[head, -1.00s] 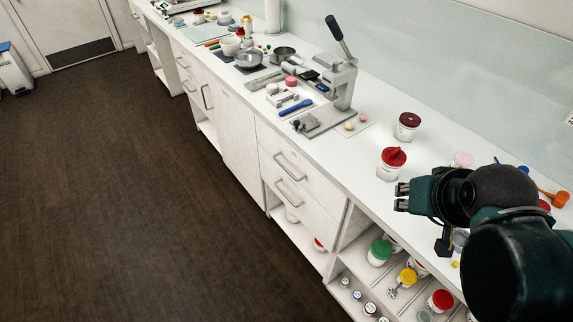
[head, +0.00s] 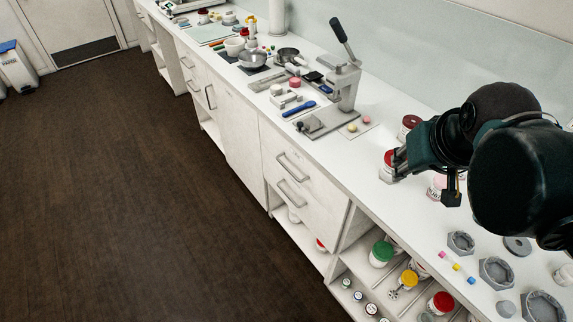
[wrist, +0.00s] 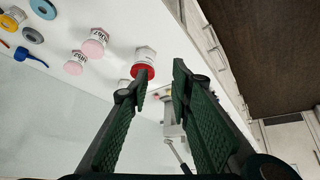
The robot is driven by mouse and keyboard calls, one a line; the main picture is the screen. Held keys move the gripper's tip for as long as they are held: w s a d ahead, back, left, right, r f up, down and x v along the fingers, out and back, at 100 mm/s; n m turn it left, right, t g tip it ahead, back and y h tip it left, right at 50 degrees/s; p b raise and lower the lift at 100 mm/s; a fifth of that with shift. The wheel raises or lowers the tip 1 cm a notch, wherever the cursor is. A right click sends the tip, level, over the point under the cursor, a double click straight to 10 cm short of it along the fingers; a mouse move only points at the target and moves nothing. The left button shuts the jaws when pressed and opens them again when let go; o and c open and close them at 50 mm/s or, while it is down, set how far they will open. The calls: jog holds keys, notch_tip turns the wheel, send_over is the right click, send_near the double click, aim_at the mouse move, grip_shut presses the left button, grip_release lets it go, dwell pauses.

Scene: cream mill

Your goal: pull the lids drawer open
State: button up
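Two stacked white drawers with bar handles sit under the worktop in the head view, an upper drawer (head: 318,180) and a lower drawer (head: 308,203). Both look shut. I see no readable label telling which is the lids drawer. My gripper (head: 393,165) is above the worktop, to the right of the drawers and apart from their handles. In the wrist view my gripper (wrist: 162,80) is open, with nothing between its green-padded fingers. Cabinet fronts with handles (wrist: 214,45) show beyond the right finger there.
A red-lidded jar (head: 388,158) is partly hidden by my gripper; it shows in the wrist view (wrist: 143,70). A dark-red-lidded jar (head: 409,122) and a lever press (head: 345,85) stand nearby. Grey hexagonal dishes (head: 496,272) lie at right. The floor (head: 130,200) before the drawers is clear.

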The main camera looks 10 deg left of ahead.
jog(key=w+a+r+n+g+p, duration=0.1)
jog(key=w+a+r+n, duration=0.15)
jog(key=w+a, duration=0.45)
jog(key=n+g+h+p, duration=0.2)
jog(key=n+g+p, duration=0.2)
jog(key=n, duration=0.1)
send_over(287, 168)
jog(key=s+a, duration=0.1)
jog(key=s, duration=0.1)
notch_tip(287, 168, down, 5)
notch_tip(287, 168, down, 23)
jog(key=shift+w+f, duration=0.2)
jog(key=shift+w, duration=0.05)
jog(key=shift+f, duration=0.1)
jog(key=shift+w+d+f+b, duration=0.15)
jog(key=shift+w+f+b, duration=0.05)
jog(key=shift+f, duration=1.05)
jog(key=shift+w+d+f+b, duration=0.15)
jog(key=shift+f, duration=1.05)
jog(key=shift+w+d+f+b, duration=0.15)
jog(key=shift+w+f+b, duration=0.05)
jog(key=shift+f, duration=1.05)
